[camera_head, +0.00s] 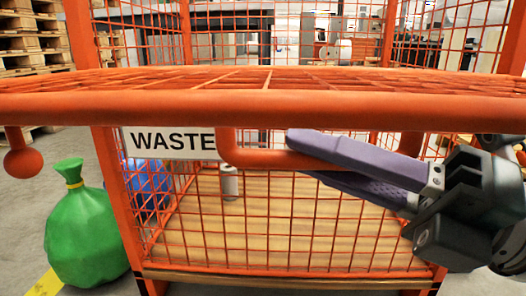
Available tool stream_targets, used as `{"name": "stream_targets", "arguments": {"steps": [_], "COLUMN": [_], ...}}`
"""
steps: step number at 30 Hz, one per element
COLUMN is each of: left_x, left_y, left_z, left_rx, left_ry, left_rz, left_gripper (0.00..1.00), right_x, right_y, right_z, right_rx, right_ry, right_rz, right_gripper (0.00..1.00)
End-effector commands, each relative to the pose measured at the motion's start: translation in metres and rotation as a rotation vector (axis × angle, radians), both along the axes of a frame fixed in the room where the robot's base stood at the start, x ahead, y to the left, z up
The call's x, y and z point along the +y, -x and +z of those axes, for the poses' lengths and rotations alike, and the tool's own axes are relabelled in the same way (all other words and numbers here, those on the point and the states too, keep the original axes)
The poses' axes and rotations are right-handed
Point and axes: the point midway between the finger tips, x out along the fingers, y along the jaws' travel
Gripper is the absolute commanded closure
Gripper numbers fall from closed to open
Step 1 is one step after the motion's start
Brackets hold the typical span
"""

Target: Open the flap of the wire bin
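The wire bin (108,190) is an orange frame with mesh walls and a "WASTE" sign (172,142) on its front. Its mesh flap (230,106) crosses the head view almost edge-on, with a thick front bar near my eye level. A U-shaped orange handle (262,157) hangs below that bar. My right gripper (306,158) comes in from the right with purple fingers, one above and one below the handle's lower bar. The fingers look closed on it, though the upper finger hides part of the contact. My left gripper is not in view.
A green tied bag (84,232) stands on the floor left of the bin. A blue bag (150,186) and a small can (229,183) show through the mesh. An orange ball (24,162) hangs at the far left. Pallets (28,42) are stacked behind.

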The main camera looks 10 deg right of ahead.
Motion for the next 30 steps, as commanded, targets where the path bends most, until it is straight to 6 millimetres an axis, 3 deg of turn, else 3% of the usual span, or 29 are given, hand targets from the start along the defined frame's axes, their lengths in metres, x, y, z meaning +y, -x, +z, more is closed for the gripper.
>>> {"name": "stream_targets", "arguments": {"steps": [5, 30], "left_x": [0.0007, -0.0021], "left_y": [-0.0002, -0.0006], "left_z": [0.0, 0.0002], "left_rx": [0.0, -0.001], "left_ry": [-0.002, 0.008], "left_rz": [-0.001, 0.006], "left_gripper": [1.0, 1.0], "right_x": [-0.0001, -0.0002], "right_y": [0.0001, 0.0002], "right_z": [-0.0003, -0.0008], "right_rx": [0.001, 0.002], "right_ry": [0.001, 0.001], "right_rz": [0.0, 0.001], "right_gripper": [1.0, 1.0]}}
